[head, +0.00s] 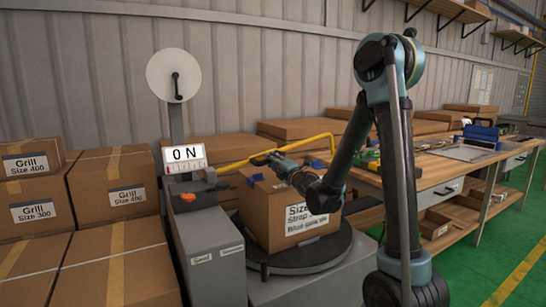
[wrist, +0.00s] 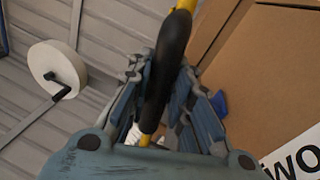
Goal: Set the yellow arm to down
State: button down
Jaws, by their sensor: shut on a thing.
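The yellow arm (head: 303,143) is a bent bar that reaches from the grey machine across above the box in the head view. In the wrist view its yellow tube (wrist: 185,5) shows at the top, with a black grip (wrist: 166,70) below it. My gripper (head: 262,159) has its fingers on both sides of the black grip and is shut on it. The fingers also show in the wrist view (wrist: 162,85). In the head view, the grip is mostly hidden by my gripper.
A cardboard box (head: 268,212) stands on a dark round turntable (head: 300,262) under my gripper. The grey machine (head: 205,245) carries a "0 N" display (head: 184,155) and a white reel (head: 173,75). Boxes (head: 118,190) stack at left; a workbench (head: 455,170) stands at right.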

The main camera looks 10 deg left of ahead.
jog(key=shift+w+d+f+m, duration=0.2)
jog(key=shift+f+m, duration=0.1)
jog(key=shift+f, duration=0.15)
jog(key=c, duration=1.4)
grip_release()
jog(key=shift+d, duration=0.1)
jog(key=shift+c, duration=0.2)
jog(key=shift+s, duration=0.1)
jog(key=shift+s+d, duration=0.1)
jog(key=shift+s, duration=0.05)
jog(key=v, duration=1.1)
jog(key=shift+s+d, duration=0.15)
jog(key=shift+f, duration=0.15)
